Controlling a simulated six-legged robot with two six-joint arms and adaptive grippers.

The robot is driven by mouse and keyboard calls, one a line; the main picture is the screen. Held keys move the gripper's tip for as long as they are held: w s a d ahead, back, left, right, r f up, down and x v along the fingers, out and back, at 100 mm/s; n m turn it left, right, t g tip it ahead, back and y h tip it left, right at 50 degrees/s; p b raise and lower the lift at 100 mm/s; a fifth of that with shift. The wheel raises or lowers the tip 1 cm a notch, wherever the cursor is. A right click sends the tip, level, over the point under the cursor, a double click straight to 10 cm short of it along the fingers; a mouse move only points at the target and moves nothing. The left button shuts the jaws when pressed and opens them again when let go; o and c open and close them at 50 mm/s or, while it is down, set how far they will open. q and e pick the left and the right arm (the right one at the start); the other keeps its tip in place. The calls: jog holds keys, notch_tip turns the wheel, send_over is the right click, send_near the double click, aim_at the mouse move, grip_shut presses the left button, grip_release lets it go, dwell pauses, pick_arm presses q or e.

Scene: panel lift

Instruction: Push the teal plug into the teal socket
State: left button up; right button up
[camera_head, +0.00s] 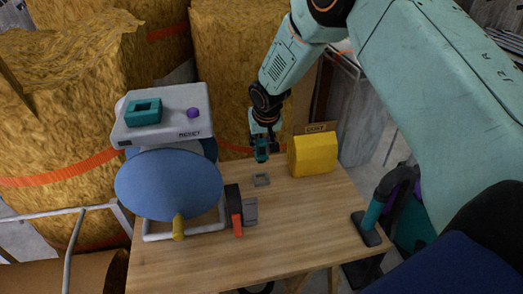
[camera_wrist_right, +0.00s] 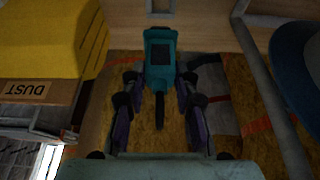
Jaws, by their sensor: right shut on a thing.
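My right gripper (camera_head: 262,140) comes down from above, over the back of the table, and is shut on the teal plug (camera_head: 261,154). In the right wrist view the plug (camera_wrist_right: 160,50) sits between the two fingertips, with a dark cord or tail hanging from it between the fingers. The teal socket (camera_head: 144,112) is a square block with an opening, on the sloping top of a pale grey box at the left. The plug is well apart from the socket, to its right and lower in the picture. My left gripper is not in view.
The grey box (camera_head: 185,125) also bears a purple knob (camera_head: 193,112). A blue disc (camera_head: 168,185) stands before it. The front middle is clear.

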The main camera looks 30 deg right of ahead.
notch_tip(320, 180, up, 9)
jog(key=shift+p, duration=1.05)
jog(key=shift+a, duration=0.1)
